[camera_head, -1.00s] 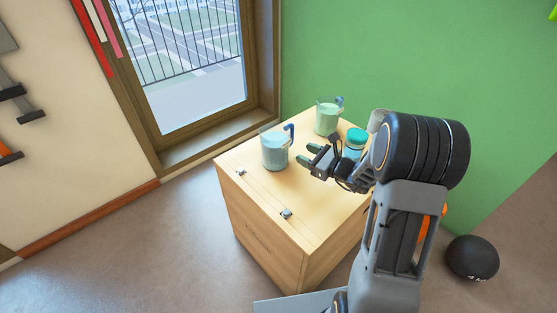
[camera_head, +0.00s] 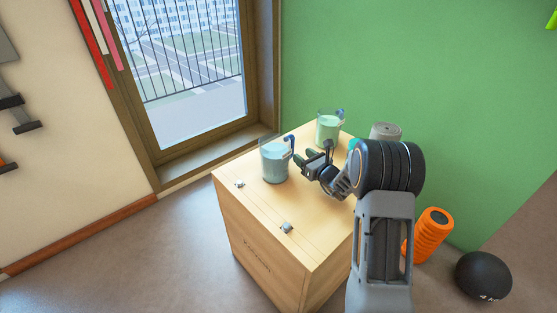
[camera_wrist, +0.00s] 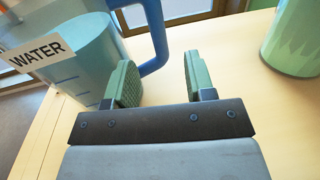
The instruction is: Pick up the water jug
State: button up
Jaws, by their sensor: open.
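The water jug (camera_head: 274,161) is a clear jug of blue liquid with a dark blue handle, standing upright on the wooden box. In the wrist view the jug (camera_wrist: 82,62) fills the upper left, with a "WATER" label and its blue handle (camera_wrist: 157,38) reaching toward my fingers. My gripper (camera_head: 312,160) is open and just right of the jug. In the wrist view my gripper's (camera_wrist: 160,82) two green pads are spread, with the lower end of the handle between and beyond them. I cannot tell whether the left finger touches the jug.
The wooden box (camera_head: 262,215) has clear top space in front of the jug. A green-liquid jug (camera_head: 329,128) stands behind to the right, also in the wrist view (camera_wrist: 293,40). A teal-lidded bottle is mostly hidden behind my arm. An orange roller (camera_head: 432,232) and black ball (camera_head: 483,276) are on the floor.

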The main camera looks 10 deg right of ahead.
jog(key=shift+b+x, duration=0.55)
jog(key=shift+x, duration=1.95)
jog(key=shift+r, duration=0.1)
jog(key=shift+c, duration=0.5)
grip_shut()
jog(key=shift+r, duration=0.15)
